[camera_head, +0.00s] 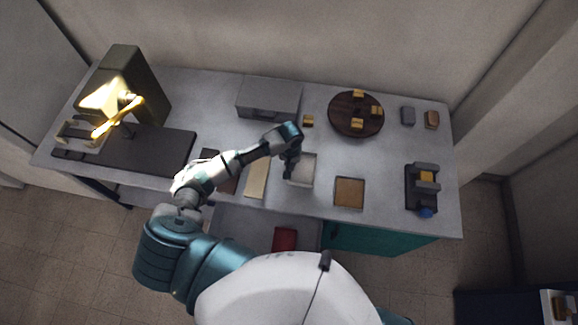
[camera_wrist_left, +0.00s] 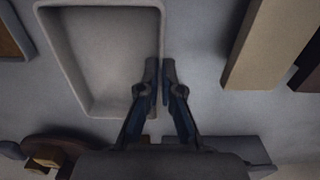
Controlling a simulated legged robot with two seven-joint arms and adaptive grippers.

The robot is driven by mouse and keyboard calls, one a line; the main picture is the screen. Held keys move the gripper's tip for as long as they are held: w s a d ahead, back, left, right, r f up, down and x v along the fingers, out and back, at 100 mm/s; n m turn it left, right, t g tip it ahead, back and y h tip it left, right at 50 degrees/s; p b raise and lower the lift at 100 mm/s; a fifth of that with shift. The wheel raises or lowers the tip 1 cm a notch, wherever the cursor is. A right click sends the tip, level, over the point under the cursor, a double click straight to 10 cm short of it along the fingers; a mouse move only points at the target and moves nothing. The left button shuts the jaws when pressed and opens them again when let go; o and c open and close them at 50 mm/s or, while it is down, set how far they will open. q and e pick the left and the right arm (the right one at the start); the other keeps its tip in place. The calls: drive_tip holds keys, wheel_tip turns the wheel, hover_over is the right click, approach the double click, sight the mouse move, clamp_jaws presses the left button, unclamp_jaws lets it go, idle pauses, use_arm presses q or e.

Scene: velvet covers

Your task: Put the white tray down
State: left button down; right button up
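The white tray (camera_head: 305,170) is a shallow rectangular tray with raised walls, at the middle of the grey table. It looks empty in both views; in the left wrist view its floor and walls (camera_wrist_left: 105,55) fill the upper left. My left gripper (camera_head: 290,173) reaches down at the tray's left side. In the left wrist view its fingers (camera_wrist_left: 160,68) straddle the tray's wall, one inside and one outside, pinched close on it. The tray appears level and at or very near the tabletop; I cannot tell whether it touches. My right gripper is not in view.
A beige board (camera_head: 257,178) lies left of the tray and a brown-faced square (camera_head: 349,193) lies right. Behind are a grey box (camera_head: 268,98), a small yellow block (camera_head: 307,121) and a dark round turntable (camera_head: 345,125) with blocks. A lit machine (camera_head: 125,75) stands far left.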

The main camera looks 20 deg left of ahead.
use_arm(q)
drive_tip(key=shift+w+d, duration=0.25)
drive_tip(key=shift+w, duration=0.15)
drive_tip(key=f, duration=0.2)
drive_tip(key=shift+s+d+f, duration=0.1)
drive_tip(key=shift+d+f, duration=0.1)
drive_tip(key=shift+f, duration=0.15)
drive_tip(key=shift+a+f, duration=0.15)
drive_tip(key=shift+f, duration=0.15)
drive_tip(key=shift+a+f, duration=0.15)
drive_tip(key=shift+a, duration=0.45)
drive_tip(key=c, duration=1.3)
unclamp_jaws()
drive_tip(key=shift+a, duration=0.35)
drive_tip(key=shift+d, duration=0.5)
drive_tip(key=shift+d+r, duration=0.2)
drive_tip(key=shift+r, duration=0.1)
wheel_tip(320, 180, up, 6)
drive_tip(key=shift+r, duration=0.2)
wheel_tip(320, 180, up, 5)
drive_tip(key=shift+a+r, duration=0.1)
drive_tip(key=shift+a, duration=0.05)
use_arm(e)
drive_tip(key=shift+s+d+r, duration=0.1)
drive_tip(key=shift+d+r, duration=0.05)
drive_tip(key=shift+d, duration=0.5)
